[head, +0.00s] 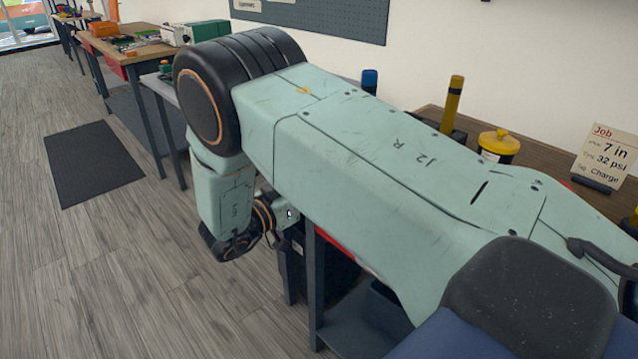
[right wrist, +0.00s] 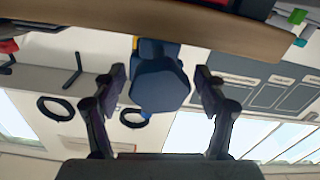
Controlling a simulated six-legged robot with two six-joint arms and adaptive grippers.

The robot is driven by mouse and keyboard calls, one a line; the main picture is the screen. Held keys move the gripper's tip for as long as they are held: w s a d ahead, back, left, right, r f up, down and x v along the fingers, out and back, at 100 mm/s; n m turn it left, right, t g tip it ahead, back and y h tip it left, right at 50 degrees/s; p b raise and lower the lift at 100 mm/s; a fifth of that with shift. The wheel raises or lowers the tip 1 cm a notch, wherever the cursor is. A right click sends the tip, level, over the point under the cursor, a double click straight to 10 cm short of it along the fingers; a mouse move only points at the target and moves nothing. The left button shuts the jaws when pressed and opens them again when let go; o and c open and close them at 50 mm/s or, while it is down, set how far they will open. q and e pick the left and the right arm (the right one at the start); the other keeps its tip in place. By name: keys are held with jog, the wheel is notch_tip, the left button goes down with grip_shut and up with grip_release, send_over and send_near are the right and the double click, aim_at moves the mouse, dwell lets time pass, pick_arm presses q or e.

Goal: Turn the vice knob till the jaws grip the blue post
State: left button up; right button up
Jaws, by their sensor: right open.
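In the right wrist view a dark blue, many-sided knob (right wrist: 160,85) faces the camera, below a brown bench edge. My right gripper (right wrist: 161,80) is open, with one finger on each side of the knob. A narrow gap shows on both sides, and I cannot tell how deep the fingers reach. In the head view a blue post (head: 369,80) stands behind my right arm, with only its upper part showing. The vice jaws are not clearly visible, and my arm covers much of the bench there. My left gripper is in neither view.
On the bench (head: 436,117) stand a yellow post (head: 453,104), a yellow-lidded pot (head: 498,145) and a job card (head: 606,155). Another bench with tools stands at the back left. A dark mat (head: 95,162) lies on the floor, with open floor around it.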

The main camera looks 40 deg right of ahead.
jog(key=shift+c, duration=0.3)
jog(key=c, duration=1.1)
jog(key=shift+m, duration=3.3)
jog(key=o, duration=1.2)
jog(key=shift+c, duration=0.2)
